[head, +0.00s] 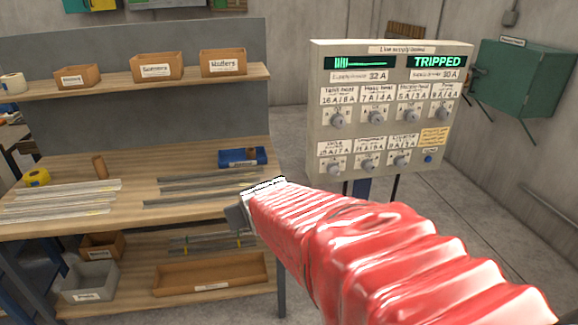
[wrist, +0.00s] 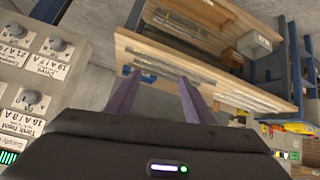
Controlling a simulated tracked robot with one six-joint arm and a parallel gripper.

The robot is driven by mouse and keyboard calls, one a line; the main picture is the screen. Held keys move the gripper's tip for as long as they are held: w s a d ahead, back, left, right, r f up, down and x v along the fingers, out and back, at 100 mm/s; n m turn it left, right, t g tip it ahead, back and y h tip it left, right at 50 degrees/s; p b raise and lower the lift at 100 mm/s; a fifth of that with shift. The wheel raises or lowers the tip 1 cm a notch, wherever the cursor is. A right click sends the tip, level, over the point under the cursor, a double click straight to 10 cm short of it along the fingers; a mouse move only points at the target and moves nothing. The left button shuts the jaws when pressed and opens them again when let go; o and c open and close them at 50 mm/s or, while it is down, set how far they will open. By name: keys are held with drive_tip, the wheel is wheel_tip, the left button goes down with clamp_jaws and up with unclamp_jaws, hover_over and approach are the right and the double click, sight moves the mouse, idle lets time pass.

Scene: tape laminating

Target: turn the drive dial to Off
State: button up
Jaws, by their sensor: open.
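The drive dial (head: 334,168) is a grey round knob at the lower left of the beige supply panel (head: 318,100), under a white label. It also shows in the wrist view (wrist: 58,44), upside down at upper left, with its "Drive" label (wrist: 46,63). Its pointer setting is too small to read. My gripper (wrist: 157,80) is open and empty, its two purple fingers pointing toward the wooden shelves. It is apart from the dial, which lies left of it in the wrist view. In the head view my red-sleeved arm hides most of the gripper.
The panel's screen (head: 437,62) reads TRIPPED; supply current is 32 A. Several similar dials sit close around, including a tunnel heat dial (head: 337,121) above. A wooden shelf unit (head: 130,205) with bins and metal strips stands left. A green box (head: 520,80) hangs right.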

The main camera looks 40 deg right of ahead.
drive_tip(key=w+d+f+t+h, duration=0.1)
drive_tip(key=w+d+f, duration=0.15)
drive_tip(key=d, duration=0.65)
drive_tip(key=m+t+h, duration=0.3)
drive_tip(key=t+h, duration=0.1)
drive_tip(key=t, duration=0.2)
approach(336, 175)
drive_tip(key=v, duration=0.4)
drive_tip(key=shift+s+a+r, duration=0.1)
drive_tip(key=shift+a+r, duration=0.15)
drive_tip(key=x, duration=1.3)
drive_tip(key=shift+w+d+f, duration=0.15)
drive_tip(key=shift+w+d, duration=0.1)
drive_tip(key=shift+w, duration=0.1)
drive_tip(key=shift+c, duration=0.2)
